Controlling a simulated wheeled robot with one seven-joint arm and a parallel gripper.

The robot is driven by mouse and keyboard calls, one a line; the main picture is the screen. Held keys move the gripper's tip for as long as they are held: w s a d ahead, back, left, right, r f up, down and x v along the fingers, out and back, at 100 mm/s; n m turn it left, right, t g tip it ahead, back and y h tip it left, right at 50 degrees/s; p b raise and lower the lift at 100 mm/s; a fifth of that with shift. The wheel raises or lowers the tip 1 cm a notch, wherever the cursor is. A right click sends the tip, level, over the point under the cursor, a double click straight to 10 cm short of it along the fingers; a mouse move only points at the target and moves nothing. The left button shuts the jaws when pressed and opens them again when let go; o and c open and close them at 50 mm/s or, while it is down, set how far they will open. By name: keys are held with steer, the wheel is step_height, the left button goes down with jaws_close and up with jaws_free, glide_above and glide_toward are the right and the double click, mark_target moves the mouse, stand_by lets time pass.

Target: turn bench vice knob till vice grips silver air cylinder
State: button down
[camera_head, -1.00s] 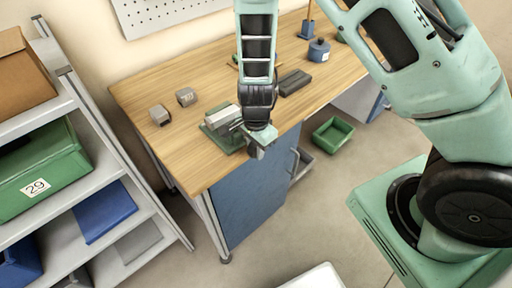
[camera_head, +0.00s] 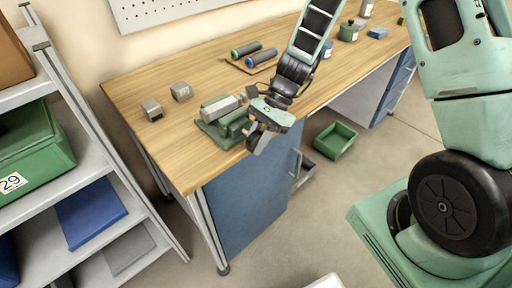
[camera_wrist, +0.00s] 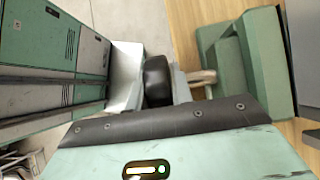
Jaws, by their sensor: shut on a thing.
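The green bench vice (camera_head: 213,131) stands at the front edge of the wooden workbench. The silver air cylinder (camera_head: 221,107) lies at its jaws; I cannot tell whether both jaws touch it. My gripper (camera_head: 256,141) is at the vice's front side, past the bench edge. In the wrist view my gripper (camera_wrist: 154,85) is shut on the black vice knob (camera_wrist: 157,80), with a finger on each side. A pale spindle (camera_wrist: 203,78) runs from the knob side towards the green vice body (camera_wrist: 232,60). In the head view the knob is mostly hidden by my gripper.
Two small grey blocks (camera_head: 181,91) (camera_head: 152,109) stand left of the vice. A green bin (camera_head: 336,140) is on the floor. A shelf rack (camera_head: 142,209) stands at left.

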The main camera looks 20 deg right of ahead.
steer(key=y, duration=0.2)
steer(key=g+y, duration=0.1)
steer(key=y, duration=0.1)
steer(key=shift+w+d+g+b, duration=0.1)
steer(key=shift+g+b, duration=0.2)
steer(key=g+y, duration=0.1)
steer(key=y, duration=0.4)
steer(key=shift+b, duration=0.4)
steer(key=shift+g, duration=0.3)
steer(key=c, duration=1.2)
jaws_free()
steer(key=shift+c, duration=0.2)
steer(key=shift+d, duration=0.15)
steer(key=b+v, duration=0.3)
steer(key=v, duration=1.4)
steer(key=shift+d+f, duration=0.15)
steer(key=shift+d, duration=0.05)
